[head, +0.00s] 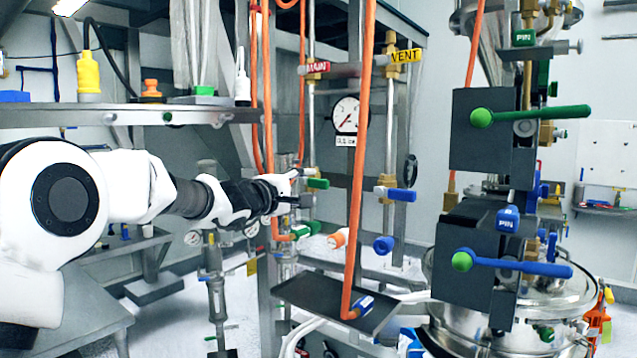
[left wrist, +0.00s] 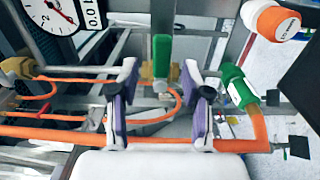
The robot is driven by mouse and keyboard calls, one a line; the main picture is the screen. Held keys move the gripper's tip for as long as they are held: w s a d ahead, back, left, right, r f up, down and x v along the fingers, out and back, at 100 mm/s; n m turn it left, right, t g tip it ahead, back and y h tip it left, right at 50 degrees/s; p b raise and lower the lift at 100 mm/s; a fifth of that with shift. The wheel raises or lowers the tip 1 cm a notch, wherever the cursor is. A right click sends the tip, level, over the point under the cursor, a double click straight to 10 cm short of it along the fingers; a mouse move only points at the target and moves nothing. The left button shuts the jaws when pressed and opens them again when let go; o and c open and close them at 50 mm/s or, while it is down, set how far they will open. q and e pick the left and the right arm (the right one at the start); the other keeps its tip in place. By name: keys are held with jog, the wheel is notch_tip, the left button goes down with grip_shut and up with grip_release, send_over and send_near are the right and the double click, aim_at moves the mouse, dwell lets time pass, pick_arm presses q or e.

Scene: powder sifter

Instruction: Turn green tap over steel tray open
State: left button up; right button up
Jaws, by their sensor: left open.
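The green tap (head: 318,183) is a small green lever on a brass valve of a vertical pipe, above the dark metal tray (head: 292,291). Its lever points sideways, across the pipe. In the left wrist view the green lever (left wrist: 162,55) shows beyond and between the fingertips, at right angles to the pipe. My left gripper (head: 288,190) is open, just left of the tap. In the left wrist view its two fingers (left wrist: 160,85) stand apart with nothing clamped. I cannot tell whether a finger touches the lever. My right gripper is not in view.
A blue tap (head: 402,195) is on the neighbouring pipe. A pressure gauge (head: 347,116) hangs above. An orange hose (head: 361,150) drops in front of the frame to the tray. A green fitting (head: 305,229) sits below the tap. Dark valve boxes (head: 490,130) stand at right.

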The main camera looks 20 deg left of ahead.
aim_at(318, 184)
pick_arm(q)
jog(key=p+x, duration=0.2)
jog(key=x, duration=0.2)
jog(key=shift+w+d+r+p, duration=0.15)
jog(key=shift+w+d+p, duration=0.05)
jog(key=shift+w+p, duration=0.2)
jog(key=shift+w+f, duration=0.3)
jog(key=shift+f, duration=0.05)
jog(key=shift+s+r, duration=0.1)
jog(key=shift+s, duration=0.1)
jog(key=shift+c, duration=1.3)
grip_shut()
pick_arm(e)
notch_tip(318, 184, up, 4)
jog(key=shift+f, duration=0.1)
